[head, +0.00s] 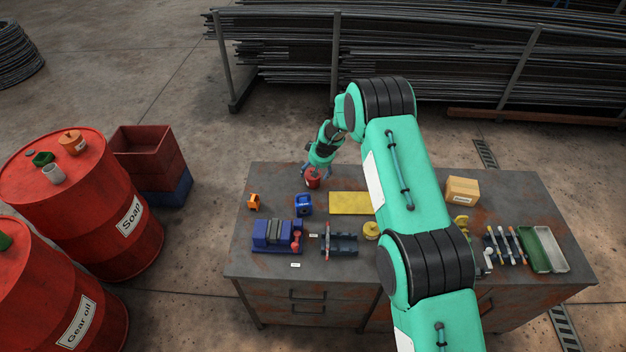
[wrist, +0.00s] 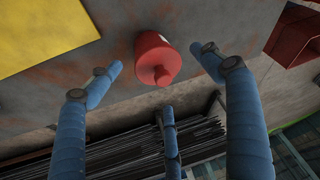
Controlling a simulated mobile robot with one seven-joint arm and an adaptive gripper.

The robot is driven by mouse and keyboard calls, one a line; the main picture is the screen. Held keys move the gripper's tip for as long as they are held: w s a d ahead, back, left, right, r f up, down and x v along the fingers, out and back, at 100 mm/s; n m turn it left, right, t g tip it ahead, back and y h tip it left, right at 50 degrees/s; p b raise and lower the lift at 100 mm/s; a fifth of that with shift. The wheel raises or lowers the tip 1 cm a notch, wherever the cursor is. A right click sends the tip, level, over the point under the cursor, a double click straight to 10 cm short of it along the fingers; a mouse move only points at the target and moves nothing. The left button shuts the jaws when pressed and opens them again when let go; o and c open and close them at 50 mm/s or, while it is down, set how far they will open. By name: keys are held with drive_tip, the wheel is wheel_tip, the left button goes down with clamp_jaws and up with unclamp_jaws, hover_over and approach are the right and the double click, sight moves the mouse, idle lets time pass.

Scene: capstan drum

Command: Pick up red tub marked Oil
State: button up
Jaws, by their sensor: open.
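The red tub (head: 312,182) stands on the workbench near its far edge, left of the yellow plate. In the wrist view the red tub (wrist: 152,50) shows its rounded body and a narrower knob on top; a sliver of white label shows, too small to read. My gripper (head: 316,170) is right at the tub in the head view and partly covers it. In the wrist view my gripper (wrist: 157,65) is open, with blue fingers spread on either side of the tub and a third below it. No finger clearly touches the tub.
The workbench (head: 270,185) also holds an orange item (head: 253,202), a blue item (head: 304,204), a yellow plate (head: 350,203) and a blue vise (head: 272,235). Red drums (head: 110,225) and stacked crates (head: 145,150) stand left; a bar rack (head: 430,60) stands behind.

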drive_tip(key=shift+f, duration=0.15)
drive_tip(key=shift+p+x, duration=0.65)
drive_tip(key=shift+x, duration=1.85)
drive_tip(key=shift+w, duration=0.2)
drive_tip(key=c, duration=1.7)
drive_tip(key=shift+o, duration=0.2)
drive_tip(key=shift+r+b, duration=0.75)
drive_tip(key=shift+r, duration=4.35)
